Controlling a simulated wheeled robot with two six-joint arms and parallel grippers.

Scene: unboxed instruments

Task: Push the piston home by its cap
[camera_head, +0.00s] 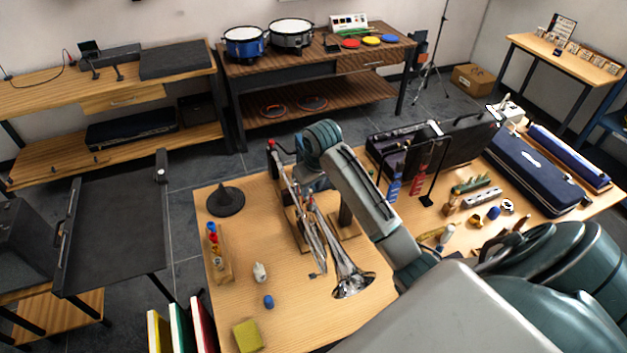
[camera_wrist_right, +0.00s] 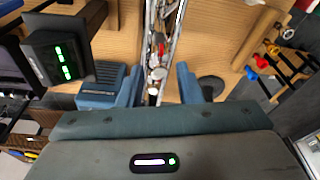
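A silver trumpet (camera_head: 318,240) lies over wooden supports on the table, its bell toward the front. Its tubing (camera_wrist_right: 168,30) also runs up the middle of the right wrist view, with a small red part (camera_wrist_right: 161,48) among the valves. I cannot tell which part is the piston or how far it stands out. My right gripper (camera_wrist_right: 157,82) is open, its blue-grey fingers on either side of the trumpet's tubing with gaps. In the head view the right gripper (camera_head: 303,176) is over the trumpet's far part, partly hidden by my arm. My left gripper does not show.
A wooden rack (camera_head: 220,265) with red and blue-topped parts stands left, near a black cone (camera_head: 226,201). A white bottle (camera_head: 260,272), blue cap (camera_head: 268,301) and yellow block (camera_head: 247,336) lie in front. Cases (camera_head: 535,172) and small items crowd the right side.

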